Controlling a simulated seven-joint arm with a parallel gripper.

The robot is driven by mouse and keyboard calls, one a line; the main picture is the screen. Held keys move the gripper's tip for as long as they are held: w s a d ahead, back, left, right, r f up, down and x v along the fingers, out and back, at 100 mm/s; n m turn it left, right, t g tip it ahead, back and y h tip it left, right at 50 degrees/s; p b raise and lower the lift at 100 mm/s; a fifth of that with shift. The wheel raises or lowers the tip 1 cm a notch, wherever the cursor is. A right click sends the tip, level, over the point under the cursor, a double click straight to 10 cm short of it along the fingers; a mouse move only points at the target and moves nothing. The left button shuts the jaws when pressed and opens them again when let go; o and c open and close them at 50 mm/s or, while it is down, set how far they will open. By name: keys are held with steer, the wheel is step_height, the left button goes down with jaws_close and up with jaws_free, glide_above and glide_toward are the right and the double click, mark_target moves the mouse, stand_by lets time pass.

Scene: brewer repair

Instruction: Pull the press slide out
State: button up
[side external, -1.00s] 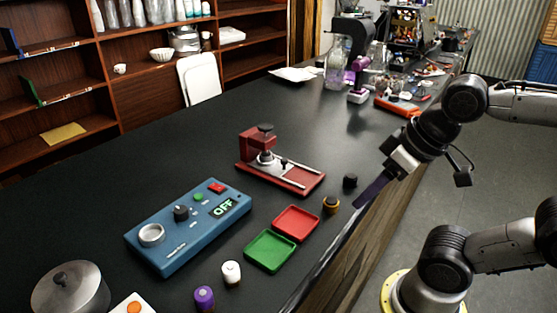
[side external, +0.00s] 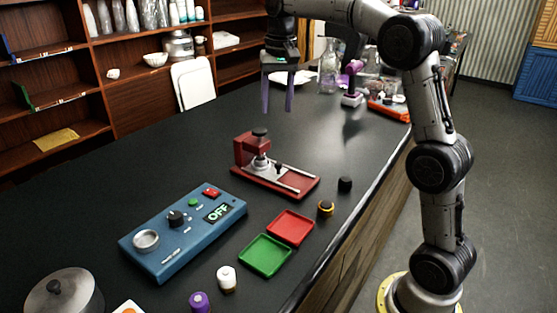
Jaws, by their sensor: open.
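The press is a red stand (side external: 244,150) with a dark-topped column, at mid-table. Its red base carries pale rails, and the slide (side external: 278,168), with a small dark knob, sits on these rails close to the column. My gripper (side external: 277,108) is above and behind the press, with its two purple fingers pointing down, spread apart and empty. It is clear of the press and touches nothing.
A blue control box (side external: 184,232) reading OFF stands front left. A red tray (side external: 290,228), a green tray (side external: 265,255) and several small knobs or caps, including a black one (side external: 345,184), lie near the front edge. Bottles and tools stand at the back.

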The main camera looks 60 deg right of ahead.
steer(key=g, duration=0.1)
glide_above(279, 164)
step_height(279, 164, down, 5)
steer(key=shift+m, duration=0.3)
step_height(279, 164, down, 13)
steer(key=shift+w+f, duration=0.1)
steer(key=shift+f, duration=0.1)
jaws_close()
steer(key=shift+r, duration=0.1)
stand_by(1.1)
